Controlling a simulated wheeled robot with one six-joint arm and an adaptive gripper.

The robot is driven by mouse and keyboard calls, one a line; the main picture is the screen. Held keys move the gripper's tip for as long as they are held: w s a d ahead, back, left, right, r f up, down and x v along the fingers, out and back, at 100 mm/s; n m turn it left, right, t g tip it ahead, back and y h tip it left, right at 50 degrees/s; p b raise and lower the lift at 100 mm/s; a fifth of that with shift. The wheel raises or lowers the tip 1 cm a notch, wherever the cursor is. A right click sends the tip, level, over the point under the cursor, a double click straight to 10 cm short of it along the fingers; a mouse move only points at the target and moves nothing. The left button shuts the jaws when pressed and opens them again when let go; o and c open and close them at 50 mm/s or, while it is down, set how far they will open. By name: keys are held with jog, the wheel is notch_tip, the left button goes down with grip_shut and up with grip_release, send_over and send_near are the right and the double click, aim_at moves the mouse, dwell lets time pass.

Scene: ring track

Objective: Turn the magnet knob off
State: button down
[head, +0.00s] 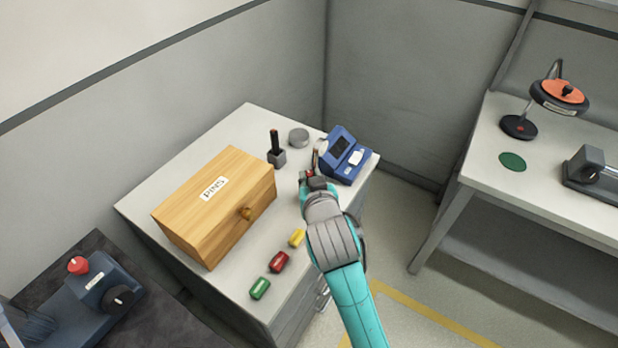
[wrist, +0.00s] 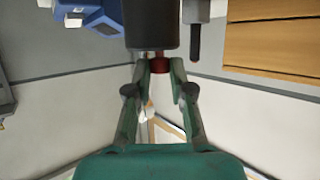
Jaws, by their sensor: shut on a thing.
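My gripper (head: 312,182) is over the grey-topped bench, just in front of the blue device. In the wrist view my gripper (wrist: 159,68) has its fingertips closed around a small red part (wrist: 160,63). A dark cylinder (wrist: 150,25) is right beside this red part and seems joined to it. In the head view only a little red shows at the fingertips, and my gripper hides most of what it holds. I cannot tell for sure that the red part is the magnet knob, as no marking on it shows.
A blue device (head: 344,155) stands close beyond my gripper. A grey disc (head: 299,137), a black-handled block (head: 276,155) and a wooden PINS box (head: 215,208) are to the left. Yellow (head: 297,237), red (head: 279,261) and green (head: 260,288) pieces lie nearer.

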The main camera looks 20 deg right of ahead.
jog(key=shift+d+n+y, duration=0.25)
jog(key=shift+n+y, duration=0.55)
jog(key=shift+y, duration=0.1)
jog(key=c, duration=1)
grip_release()
jog(key=shift+a, duration=0.15)
